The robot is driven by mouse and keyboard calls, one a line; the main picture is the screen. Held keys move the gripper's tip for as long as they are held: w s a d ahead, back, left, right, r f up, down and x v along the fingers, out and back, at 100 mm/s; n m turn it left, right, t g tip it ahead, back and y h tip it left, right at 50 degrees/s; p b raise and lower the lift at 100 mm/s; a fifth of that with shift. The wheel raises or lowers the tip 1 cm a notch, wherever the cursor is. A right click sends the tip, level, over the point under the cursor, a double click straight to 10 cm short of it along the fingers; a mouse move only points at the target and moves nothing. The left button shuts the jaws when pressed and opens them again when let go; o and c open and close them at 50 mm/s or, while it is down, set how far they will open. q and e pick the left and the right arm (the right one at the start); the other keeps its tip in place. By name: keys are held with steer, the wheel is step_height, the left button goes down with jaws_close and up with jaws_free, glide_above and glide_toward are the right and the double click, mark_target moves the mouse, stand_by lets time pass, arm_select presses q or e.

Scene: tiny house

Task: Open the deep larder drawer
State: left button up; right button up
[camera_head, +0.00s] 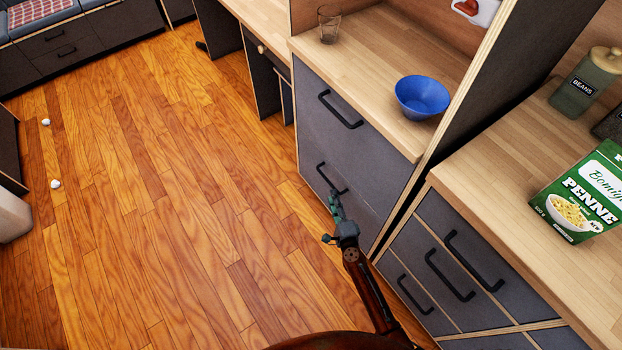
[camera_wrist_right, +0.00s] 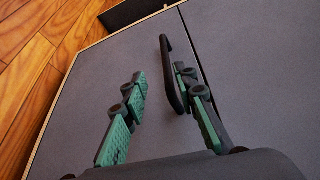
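The grey larder unit has an upper drawer front (camera_head: 325,85) and a lower front (camera_head: 363,200), each with a black bar handle; both look shut. My right gripper (camera_head: 335,205) is at the lower handle (camera_head: 329,172). In the right wrist view, the gripper (camera_wrist_right: 160,78) is open, with green-padded fingers on either side of the black handle (camera_wrist_right: 168,70). The handle lies close to the right-hand finger, with a clear gap to the left-hand finger. I cannot tell whether that finger touches it. My left gripper is not in view.
A blue bowl (camera_head: 422,97) and a glass (camera_head: 329,23) stand on the counter above. At right, another cabinet (camera_head: 420,275) with black handles carries a penne box (camera_head: 585,195) and a beans jar (camera_head: 585,85). The wooden floor (camera_head: 170,200) left of the drawers is mostly clear.

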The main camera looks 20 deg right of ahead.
mark_target(328, 180)
steer(key=shift+m, duration=0.3)
steer(key=w+b, duration=0.1)
steer(key=w, duration=0.6)
steer(key=shift+w+d+b, duration=0.1)
steer(key=shift+w+b, duration=0.15)
steer(key=shift+b, duration=0.05)
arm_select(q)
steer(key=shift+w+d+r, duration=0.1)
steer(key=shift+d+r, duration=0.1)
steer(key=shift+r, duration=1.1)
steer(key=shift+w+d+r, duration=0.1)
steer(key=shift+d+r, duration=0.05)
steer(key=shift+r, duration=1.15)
arm_select(e)
steer(key=shift+w+r, duration=0.1)
steer(key=shift+w, duration=0.4)
steer(key=shift+c, duration=0.7)
jaws_close()
